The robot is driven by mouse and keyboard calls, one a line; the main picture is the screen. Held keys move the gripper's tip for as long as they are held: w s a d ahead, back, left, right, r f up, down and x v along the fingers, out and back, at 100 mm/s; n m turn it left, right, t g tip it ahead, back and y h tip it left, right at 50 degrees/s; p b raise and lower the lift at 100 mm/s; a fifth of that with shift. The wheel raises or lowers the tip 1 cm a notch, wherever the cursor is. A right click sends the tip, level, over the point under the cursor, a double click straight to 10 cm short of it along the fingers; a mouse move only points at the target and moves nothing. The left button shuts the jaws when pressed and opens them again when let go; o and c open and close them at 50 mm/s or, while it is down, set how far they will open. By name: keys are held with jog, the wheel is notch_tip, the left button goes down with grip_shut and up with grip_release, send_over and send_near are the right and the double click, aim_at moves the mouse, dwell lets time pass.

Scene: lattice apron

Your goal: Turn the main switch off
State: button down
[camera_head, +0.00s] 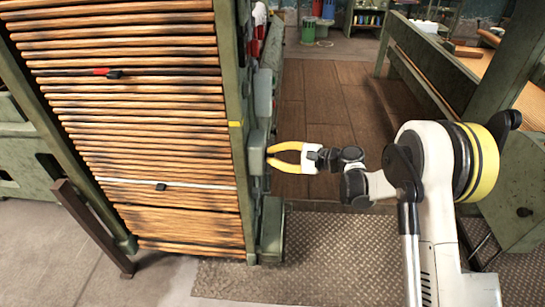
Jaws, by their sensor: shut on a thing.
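A grey-green box (256,151), which looks like the main switch housing, is fixed to the side of the green post at the middle of the view. My gripper (269,157) reaches it from the right with its two curved yellow fingers. The fingertips meet the right side of the box and are closed on a small part there, seemingly the main switch's handle. That part is mostly hidden by the fingers, so I cannot tell which position the switch is in.
A rack of stacked wooden slats (150,130) fills the left. A green post (233,90) with a yellow mark edges it. A tread-plate floor (320,250) lies below my arm. A green-framed bench (430,75) stands at the right. The brown floor (325,100) behind is clear.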

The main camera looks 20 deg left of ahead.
jog(key=n, duration=0.1)
jog(key=n+t+y+b, duration=0.1)
jog(key=shift+s+f+n, duration=0.2)
jog(key=shift+f+n, duration=0.2)
jog(key=shift+f+n+y, duration=0.15)
jog(key=shift+n+y, duration=0.2)
jog(key=shift+n, duration=0.5)
jog(key=shift+f+n+y, duration=0.15)
jog(key=shift+n+y, duration=0.2)
jog(key=shift+n, duration=0.5)
jog(key=c, duration=1.5)
grip_release()
jog(key=d, duration=0.4)
jog(key=s+d, duration=0.1)
jog(key=d, duration=0.3)
jog(key=s+d, duration=0.1)
jog(key=d, duration=0.3)
